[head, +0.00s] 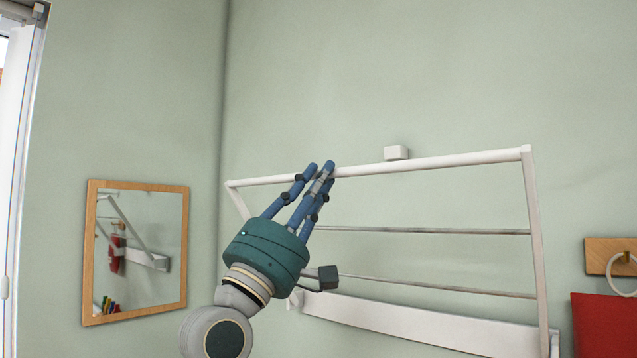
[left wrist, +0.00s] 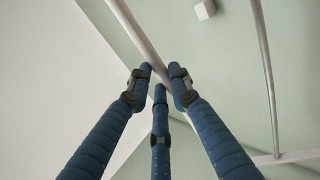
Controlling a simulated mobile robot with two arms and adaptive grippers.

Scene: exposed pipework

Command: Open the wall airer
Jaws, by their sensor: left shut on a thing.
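The wall airer is a white frame with a top bar (head: 440,162), side arms, thin cross rails (head: 430,231) and a white wall base (head: 400,320). Its frame leans out from the wall, with the top bar standing away from it. My left gripper (head: 322,170) is shut on the top bar, left of its middle. In the left wrist view, the blue fingers (left wrist: 160,78) meet around the white bar (left wrist: 133,30). The fingers hide a short stretch of the bar. My right gripper is not in view.
A wood-framed mirror (head: 138,250) hangs on the left wall and reflects the tilted airer. A small white block (head: 396,152) is on the wall behind the top bar. A red cloth (head: 604,324) and a wooden ring holder (head: 608,255) are at right.

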